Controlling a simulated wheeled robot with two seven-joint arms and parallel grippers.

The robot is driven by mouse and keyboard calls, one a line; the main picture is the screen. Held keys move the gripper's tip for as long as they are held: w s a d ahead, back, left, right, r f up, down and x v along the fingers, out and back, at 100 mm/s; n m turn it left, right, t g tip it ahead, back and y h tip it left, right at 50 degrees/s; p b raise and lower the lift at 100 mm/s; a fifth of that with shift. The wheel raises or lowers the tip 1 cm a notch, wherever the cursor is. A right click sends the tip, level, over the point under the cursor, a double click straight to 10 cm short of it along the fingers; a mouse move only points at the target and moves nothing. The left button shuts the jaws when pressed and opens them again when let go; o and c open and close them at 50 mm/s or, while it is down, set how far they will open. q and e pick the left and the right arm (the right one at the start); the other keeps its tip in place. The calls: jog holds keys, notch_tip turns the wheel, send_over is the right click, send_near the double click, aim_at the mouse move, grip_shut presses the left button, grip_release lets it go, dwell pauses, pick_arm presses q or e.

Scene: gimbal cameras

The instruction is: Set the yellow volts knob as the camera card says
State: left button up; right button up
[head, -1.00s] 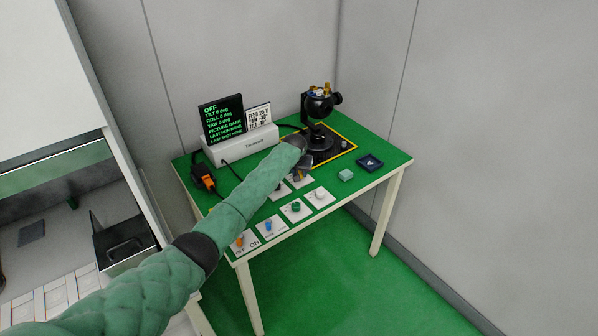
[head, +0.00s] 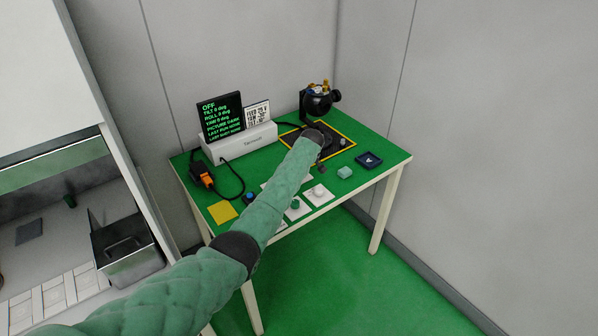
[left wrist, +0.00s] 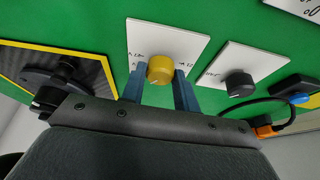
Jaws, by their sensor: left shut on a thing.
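The yellow knob (left wrist: 160,69) stands on a white plate (left wrist: 178,40) with dark markings in the left wrist view. My left gripper (left wrist: 159,78) has its blue fingers on either side of the knob and is shut on it. In the head view my left arm covers the knob and the gripper. The camera card (head: 257,115) stands beside the black display (head: 221,116); its small print is not clearly readable. The display reads OFF, with tilt, roll and yaw at 0 deg. My right gripper is out of view.
A black camera gimbal (head: 318,102) stands on a yellow-edged dark mat at the back. A black knob (left wrist: 239,82) is next to the yellow one.

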pick_arm(q)
jog(key=shift+n+y, duration=0.3)
jog(key=shift+n, duration=0.3)
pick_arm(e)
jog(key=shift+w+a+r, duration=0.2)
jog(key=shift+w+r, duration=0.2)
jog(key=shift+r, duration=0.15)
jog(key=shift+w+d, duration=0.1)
pick_arm(q)
jog(key=o, duration=1)
jog(key=shift+c, duration=0.2)
jog(key=shift+d+r, duration=0.1)
jog(key=shift+d+r+b, duration=0.1)
jog(key=shift+r+b, duration=0.15)
jog(key=shift+b, duration=0.1)
jog(key=b+v, duration=0.2)
jog(key=v, duration=0.5)
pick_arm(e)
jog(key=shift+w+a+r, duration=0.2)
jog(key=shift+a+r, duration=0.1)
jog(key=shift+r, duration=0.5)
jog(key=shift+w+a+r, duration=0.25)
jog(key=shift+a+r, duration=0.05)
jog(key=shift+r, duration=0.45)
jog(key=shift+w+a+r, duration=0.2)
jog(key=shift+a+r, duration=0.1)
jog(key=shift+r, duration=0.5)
